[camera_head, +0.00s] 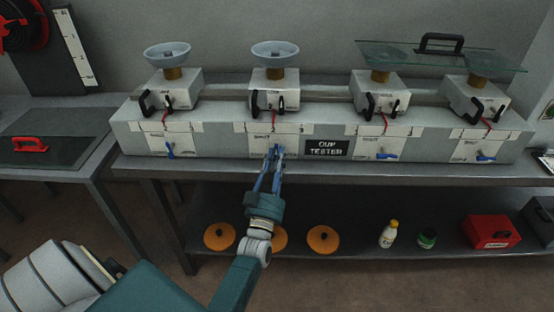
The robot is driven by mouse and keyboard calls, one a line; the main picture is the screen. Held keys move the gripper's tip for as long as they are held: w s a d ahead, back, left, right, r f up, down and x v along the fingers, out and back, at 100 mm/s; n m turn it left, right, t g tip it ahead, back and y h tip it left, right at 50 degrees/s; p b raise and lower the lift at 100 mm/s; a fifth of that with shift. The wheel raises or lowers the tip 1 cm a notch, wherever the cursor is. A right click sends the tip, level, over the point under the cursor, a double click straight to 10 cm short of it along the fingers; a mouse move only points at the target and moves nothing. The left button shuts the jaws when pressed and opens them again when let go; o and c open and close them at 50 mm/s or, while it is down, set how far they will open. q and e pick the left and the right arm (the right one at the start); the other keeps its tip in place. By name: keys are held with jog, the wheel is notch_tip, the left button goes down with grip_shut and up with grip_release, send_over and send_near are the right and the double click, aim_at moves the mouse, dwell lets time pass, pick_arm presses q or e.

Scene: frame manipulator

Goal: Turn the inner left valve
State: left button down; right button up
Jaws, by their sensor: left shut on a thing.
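A long grey cup tester (325,163) stands on the bench with several stations along it. Blue-handled valves sit on its front face: the outer left valve (170,150), one right of the sign (387,156) and one at the far right (486,157). The inner left valve is at my left gripper (274,152), mostly hidden behind the fingers. The left gripper is shut on the inner left valve, its arm reaching up from below. The valve's exact angle cannot be told. My right gripper is not in view.
Two pale bowls (167,52) stand on the left stations, and a glass plate with a black handle (440,55) lies across the right ones. The lower shelf holds orange discs (323,239), bottles (389,236) and a red box (490,233). A side table (60,165) is at left.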

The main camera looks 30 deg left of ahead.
pick_arm(q)
jog(key=shift+f, duration=0.15)
jog(key=c, duration=1.5)
grip_release()
jog(key=shift+c, duration=0.2)
jog(key=v, duration=1.2)
